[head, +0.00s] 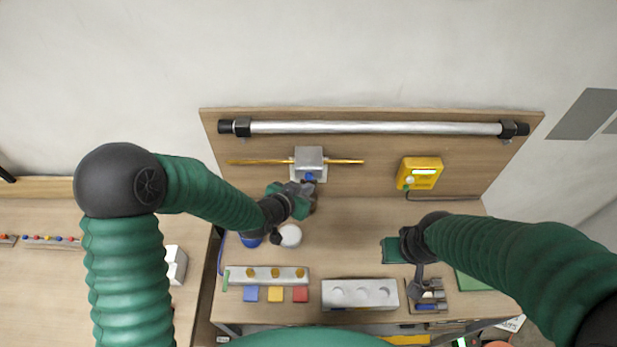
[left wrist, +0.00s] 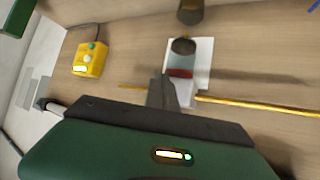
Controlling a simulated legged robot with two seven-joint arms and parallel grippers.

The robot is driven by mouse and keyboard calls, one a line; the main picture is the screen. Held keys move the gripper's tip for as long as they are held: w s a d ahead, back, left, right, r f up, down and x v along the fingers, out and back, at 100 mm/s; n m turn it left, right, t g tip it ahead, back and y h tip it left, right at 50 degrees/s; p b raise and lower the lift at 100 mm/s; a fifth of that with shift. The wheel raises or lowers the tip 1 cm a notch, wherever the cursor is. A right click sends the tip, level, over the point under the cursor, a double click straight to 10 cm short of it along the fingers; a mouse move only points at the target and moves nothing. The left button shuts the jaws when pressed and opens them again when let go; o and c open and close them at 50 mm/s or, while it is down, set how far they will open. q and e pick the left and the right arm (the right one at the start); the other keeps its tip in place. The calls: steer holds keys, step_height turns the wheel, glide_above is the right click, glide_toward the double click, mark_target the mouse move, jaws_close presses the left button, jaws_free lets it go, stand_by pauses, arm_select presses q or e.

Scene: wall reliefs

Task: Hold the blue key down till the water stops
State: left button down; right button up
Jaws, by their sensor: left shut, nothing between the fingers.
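The blue key (head: 309,177) shows small on the front of a pale metal block (head: 308,158) on the upright wooden panel. My left gripper (head: 314,188) is shut and empty, with its tips just below the key; I cannot tell whether they touch it. In the left wrist view its dark fingers (left wrist: 161,92) lie beside a white plate (left wrist: 203,62); the blue key cannot be made out there. No running water can be made out. My right gripper (head: 420,278) is low over the right of the bench, its fingers too unclear to read.
A brass rod (head: 345,161) runs out both sides of the block. A yellow box (head: 419,172) is on the panel at right, below a long silver tube (head: 375,128). A white round thing (head: 290,235) stands below my left gripper. Trays and coloured squares line the front edge.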

stand_by(0.4)
arm_select(q)
steer(key=shift+w+r, duration=0.1)
steer(key=shift+w, duration=0.25)
steer(key=shift+w, duration=0.45)
stand_by(0.8)
steer(key=shift+s+b, duration=0.3)
steer(key=shift+s, duration=0.5)
steer(key=s, duration=0.5)
